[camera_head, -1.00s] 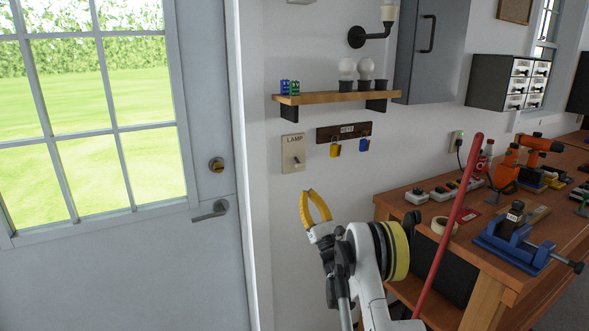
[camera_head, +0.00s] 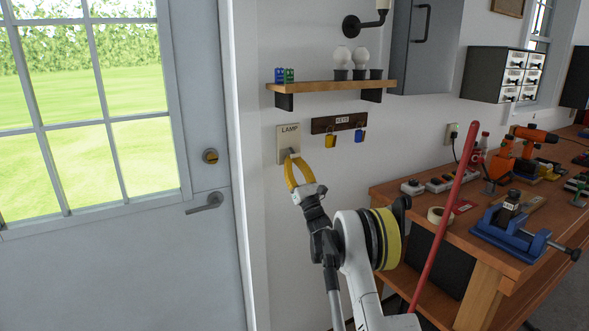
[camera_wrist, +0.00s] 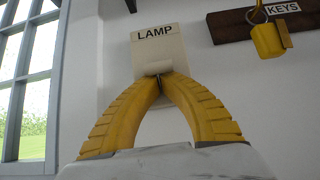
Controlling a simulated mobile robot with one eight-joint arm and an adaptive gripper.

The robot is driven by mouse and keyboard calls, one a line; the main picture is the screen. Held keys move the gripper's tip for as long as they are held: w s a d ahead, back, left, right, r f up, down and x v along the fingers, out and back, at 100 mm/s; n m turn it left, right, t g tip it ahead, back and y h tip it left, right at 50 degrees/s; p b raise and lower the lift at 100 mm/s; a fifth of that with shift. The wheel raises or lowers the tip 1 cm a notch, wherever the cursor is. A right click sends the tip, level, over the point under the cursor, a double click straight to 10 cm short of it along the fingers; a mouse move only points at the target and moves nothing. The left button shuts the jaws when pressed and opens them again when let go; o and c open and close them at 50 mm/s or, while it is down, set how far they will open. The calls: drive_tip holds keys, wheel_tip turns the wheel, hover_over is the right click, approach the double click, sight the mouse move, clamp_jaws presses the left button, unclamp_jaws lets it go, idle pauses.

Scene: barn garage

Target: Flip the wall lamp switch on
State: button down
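The lamp switch is a cream plate (camera_head: 283,146) marked LAMP on the white wall, right of the door. In the wrist view the plate (camera_wrist: 157,45) is straight ahead, with its pale toggle (camera_wrist: 154,67) just at the fingertips. My gripper (camera_head: 289,158) has yellow fingers and reaches up to the plate's lower part. In the wrist view its fingertips (camera_wrist: 160,77) come together right under the toggle, with nothing seen held between them. They look in contact with the toggle or very close. The lower plate is partly hidden by the fingers.
A wooden shelf (camera_head: 330,87) with bulbs is above. The door handle (camera_head: 206,203) is at left. A workbench (camera_head: 400,201) with tools and a leaning red bar (camera_head: 446,210) stand at right.

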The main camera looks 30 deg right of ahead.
drive_tip(key=shift+r, duration=0.1)
idle(0.3)
drive_tip(key=shift+s+r+g+p, duration=0.1)
drive_tip(key=shift+g+p, duration=0.65)
drive_tip(key=shift+g, duration=0.15)
drive_tip(key=shift+s+g, duration=0.1)
drive_tip(key=shift+g, duration=0.2)
drive_tip(key=shift+s+r+g+p, duration=0.2)
drive_tip(key=shift+r+g+p, duration=0.15)
drive_tip(key=shift+g+p, duration=0.8)
drive_tip(key=shift+s+p, duration=0.1)
drive_tip(key=shift+p, duration=0.25)
drive_tip(key=shift+s+r, duration=0.35)
drive_tip(key=shift+r, duration=0.05)
